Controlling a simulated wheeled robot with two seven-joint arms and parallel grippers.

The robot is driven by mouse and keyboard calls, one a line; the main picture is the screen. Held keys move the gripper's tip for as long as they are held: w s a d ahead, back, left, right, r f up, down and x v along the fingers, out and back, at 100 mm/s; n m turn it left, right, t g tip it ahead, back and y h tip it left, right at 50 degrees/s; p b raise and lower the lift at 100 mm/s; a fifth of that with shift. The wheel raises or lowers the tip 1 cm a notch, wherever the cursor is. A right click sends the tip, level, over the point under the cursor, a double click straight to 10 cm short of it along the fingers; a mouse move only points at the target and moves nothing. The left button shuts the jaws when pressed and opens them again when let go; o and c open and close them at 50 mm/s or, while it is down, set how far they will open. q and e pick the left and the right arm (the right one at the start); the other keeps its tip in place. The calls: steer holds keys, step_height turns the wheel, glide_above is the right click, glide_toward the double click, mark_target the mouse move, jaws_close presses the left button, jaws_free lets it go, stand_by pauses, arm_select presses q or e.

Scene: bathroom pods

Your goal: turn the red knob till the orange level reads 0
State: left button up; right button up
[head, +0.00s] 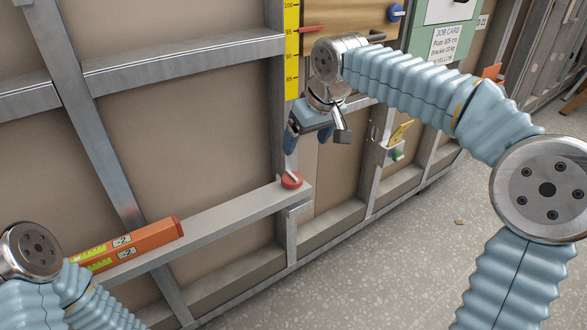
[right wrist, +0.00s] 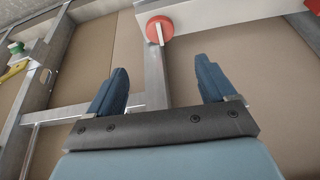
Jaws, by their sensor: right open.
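The red knob (head: 291,181) sits on the right end of a metal rail and has a pale pointer bar across it. It also shows in the right wrist view (right wrist: 159,29), beyond my fingertips. The orange level (head: 150,238) lies along the rail to the left, and both of its displays read -2. My right gripper (head: 308,139) is open and empty, above the knob and apart from it. Its two blue fingers show spread in the right wrist view (right wrist: 162,72). My left arm enters at the lower left, but its gripper is out of view.
A yellow height scale (head: 291,50) with a red pointer (head: 312,29) stands above. A job card (head: 447,44) and a blue knob (head: 396,12) are at the upper right. A small holder with a green knob (head: 397,155) is on the right stud. Speckled floor is open at lower right.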

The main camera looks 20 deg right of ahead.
mark_target(293, 175)
steer(key=b+x, duration=0.1)
steer(key=x, duration=1.2)
steer(key=shift+a+f, duration=0.1)
steer(key=shift+f, duration=0.15)
steer(key=shift+c, duration=0.5)
steer(key=shift+b, duration=0.3)
steer(key=c, duration=1)
